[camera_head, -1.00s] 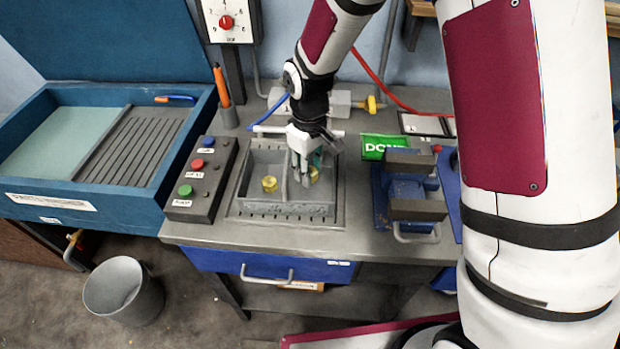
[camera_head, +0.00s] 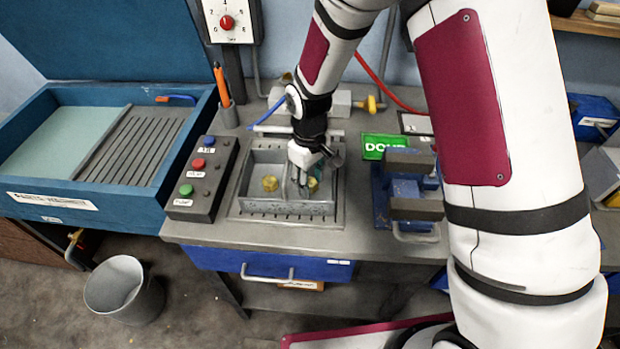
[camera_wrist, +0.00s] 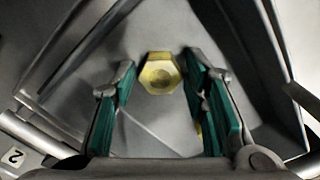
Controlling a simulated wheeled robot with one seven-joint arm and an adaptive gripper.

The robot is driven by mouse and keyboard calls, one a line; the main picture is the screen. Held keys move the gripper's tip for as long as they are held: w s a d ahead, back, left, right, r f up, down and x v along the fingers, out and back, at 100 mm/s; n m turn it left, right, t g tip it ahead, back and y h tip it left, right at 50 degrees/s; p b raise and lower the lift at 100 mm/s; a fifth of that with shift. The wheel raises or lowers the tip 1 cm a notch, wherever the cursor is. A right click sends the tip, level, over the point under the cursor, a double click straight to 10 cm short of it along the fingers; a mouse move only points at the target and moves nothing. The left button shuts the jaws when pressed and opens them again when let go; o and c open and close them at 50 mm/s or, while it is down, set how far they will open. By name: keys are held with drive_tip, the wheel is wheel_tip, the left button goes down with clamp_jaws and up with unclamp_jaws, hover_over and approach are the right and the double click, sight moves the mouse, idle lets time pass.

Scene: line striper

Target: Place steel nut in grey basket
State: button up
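A grey two-compartment basket (camera_head: 315,208) is set in the bench top. A brass-yellow piece (camera_head: 270,184) lies in its left compartment, and another yellow piece (camera_head: 313,184) shows in the right one beside my gripper (camera_head: 303,188). My gripper points down into the right compartment. In the wrist view my gripper (camera_wrist: 165,90) is open, its green-padded fingers apart. A brass-coloured hexagonal piece (camera_wrist: 159,73) lies between and just beyond the fingertips, with no visible grip on it. A yellow bit (camera_wrist: 199,131) is mostly hidden by the right finger. I see no clearly steel-coloured nut.
A button box (camera_head: 199,180) stands left of the basket. A blue vise (camera_head: 408,192) and a green sign (camera_head: 384,146) are at the right. A blue parts washer (camera_head: 95,215) is farther left. A grey bin (camera_head: 124,289) stands on the floor.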

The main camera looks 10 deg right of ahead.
drive_tip(key=shift+r, duration=0.1)
wheel_tip(320, 180, up, 11)
drive_tip(key=b, duration=0.1)
wheel_tip(320, 180, up, 8)
drive_tip(key=m+t, duration=0.1)
drive_tip(key=m, duration=0.1)
hover_over(309, 182)
drive_tip(key=s+d, duration=0.3)
drive_tip(key=d, duration=0.1)
drive_tip(key=s+d+r+m+t, duration=0.2)
drive_tip(key=s+d+r, duration=0.3)
drive_tip(key=s, duration=0.4)
drive_tip(key=s+d+r+m+t, duration=0.2)
drive_tip(key=s+d+r+m, duration=0.2)
drive_tip(key=s, duration=0.5)
wheel_tip(309, 182, up, 2)
drive_tip(key=shift+s+d+r, duration=0.15)
drive_tip(key=shift+d+r, duration=0.05)
drive_tip(key=shift+d, duration=0.3)
